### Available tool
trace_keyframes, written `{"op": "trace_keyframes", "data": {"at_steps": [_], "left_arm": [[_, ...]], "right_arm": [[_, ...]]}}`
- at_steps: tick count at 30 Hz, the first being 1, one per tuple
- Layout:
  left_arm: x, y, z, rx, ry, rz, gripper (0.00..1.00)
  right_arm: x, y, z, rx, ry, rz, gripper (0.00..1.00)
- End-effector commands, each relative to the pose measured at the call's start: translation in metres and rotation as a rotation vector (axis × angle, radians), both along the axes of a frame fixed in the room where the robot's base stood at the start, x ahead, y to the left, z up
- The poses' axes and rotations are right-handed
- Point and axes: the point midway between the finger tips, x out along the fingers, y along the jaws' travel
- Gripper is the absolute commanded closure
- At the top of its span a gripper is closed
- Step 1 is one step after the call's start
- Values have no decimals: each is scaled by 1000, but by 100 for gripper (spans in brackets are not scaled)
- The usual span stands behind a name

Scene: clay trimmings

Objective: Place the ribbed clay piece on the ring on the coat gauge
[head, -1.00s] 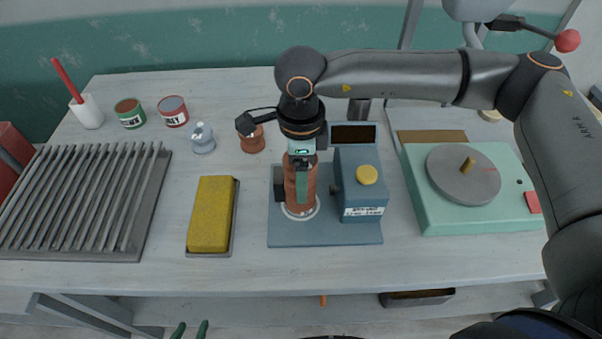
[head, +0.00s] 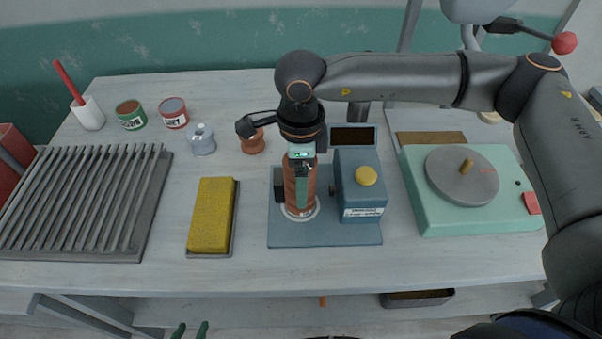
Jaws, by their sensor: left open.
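The ribbed clay piece (head: 290,195) is an upright reddish-brown cylinder. Its foot stands on or just over the pale ring (head: 315,211) of the blue-grey coat gauge (head: 340,235); I cannot tell which. My right gripper (head: 302,190) points down over the piece from above, with one green-padded finger in front of it. The other finger is hidden, so its grip is unclear.
The gauge's box with a yellow knob (head: 366,175) stands close right of the piece. A yellow sponge (head: 211,215) and a slatted rack (head: 80,205) lie left. A small brown pot (head: 253,145) stands behind. A mint-green turntable (head: 470,220) is right.

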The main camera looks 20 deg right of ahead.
Motion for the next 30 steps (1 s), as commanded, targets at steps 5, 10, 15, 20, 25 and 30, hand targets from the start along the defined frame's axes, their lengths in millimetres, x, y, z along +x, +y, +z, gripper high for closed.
{"op": "trace_keyframes", "data": {"at_steps": [5, 10, 15, 20, 25, 30], "left_arm": [[0, 0, -2, 0, -2, 0, 50], [0, 0, -5, 0, -1, 0, 50], [0, 0, -6, 0, 0, 0, 50], [0, 0, -7, 0, 0, 0, 50], [0, 0, -7, 0, 0, 0, 50], [0, 0, -7, 0, 0, 0, 50]], "right_arm": [[3, -1, 38, -1, -9, -4, 0], [3, 0, 79, 0, -8, -5, 0], [2, 0, 108, 0, -8, -3, 0], [2, 0, 121, -2, -6, -3, 0], [1, -1, 124, -1, -5, -3, 0], [1, 0, 124, -1, -5, -3, 0]]}}
